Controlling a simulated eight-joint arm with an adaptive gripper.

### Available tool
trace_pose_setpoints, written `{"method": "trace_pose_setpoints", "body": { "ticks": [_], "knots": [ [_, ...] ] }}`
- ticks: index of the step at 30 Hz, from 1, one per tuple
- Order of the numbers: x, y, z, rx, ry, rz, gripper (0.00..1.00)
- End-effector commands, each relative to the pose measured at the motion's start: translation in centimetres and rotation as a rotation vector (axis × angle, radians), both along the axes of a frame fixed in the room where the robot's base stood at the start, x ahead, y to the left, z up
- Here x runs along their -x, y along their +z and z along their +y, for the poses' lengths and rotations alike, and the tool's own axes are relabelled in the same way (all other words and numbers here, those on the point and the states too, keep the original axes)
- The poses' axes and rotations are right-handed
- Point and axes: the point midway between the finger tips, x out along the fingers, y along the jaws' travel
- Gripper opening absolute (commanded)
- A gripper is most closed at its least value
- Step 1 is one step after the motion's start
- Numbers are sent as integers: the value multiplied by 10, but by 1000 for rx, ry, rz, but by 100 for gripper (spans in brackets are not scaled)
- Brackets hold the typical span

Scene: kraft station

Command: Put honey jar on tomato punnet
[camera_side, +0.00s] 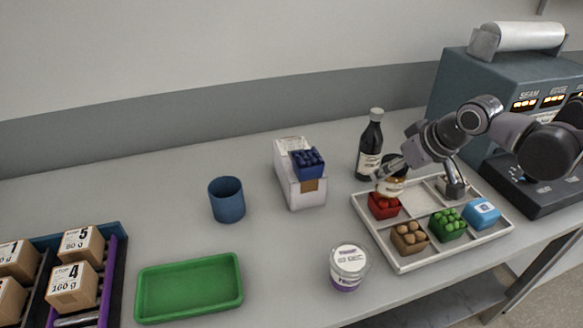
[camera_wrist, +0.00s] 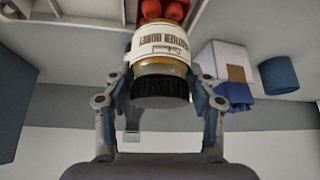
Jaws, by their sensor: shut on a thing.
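The honey jar (camera_wrist: 160,55), with a black lid, cream label and amber contents, is between the fingers of my gripper (camera_wrist: 160,80), which is shut on it. In the side view the jar (camera_side: 394,187) is partly hidden by my gripper (camera_side: 391,174). The red tomato punnet (camera_side: 383,208) sits in the back left compartment of the pale tray. The jar is at its back right edge in that view, at or just above the tomatoes; I cannot tell whether they touch. Red tomatoes (camera_wrist: 165,10) also show beyond the jar in the wrist view.
The divided tray (camera_side: 408,265) also holds a brown punnet (camera_side: 409,238), a green punnet (camera_side: 447,224) and a blue box (camera_side: 481,213). A dark bottle (camera_side: 369,150) stands close behind the jar. A white carton (camera_side: 305,190) and white tub (camera_side: 348,267) stand left of the tray.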

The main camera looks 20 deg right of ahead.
Motion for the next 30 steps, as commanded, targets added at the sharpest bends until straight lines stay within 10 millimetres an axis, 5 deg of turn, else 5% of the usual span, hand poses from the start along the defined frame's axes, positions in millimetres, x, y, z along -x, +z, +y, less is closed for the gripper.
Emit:
{"method": "trace_pose_setpoints", "body": {
  "ticks": [18,19,21,30],
  "knots": [
    [-1,-19,0,-1,1,-1,11],
    [-1,-19,0,-1,1,0,63],
    [0,-19,0,-1,1,0,80],
    [0,-19,0,-1,1,0,80]
  ]
}}
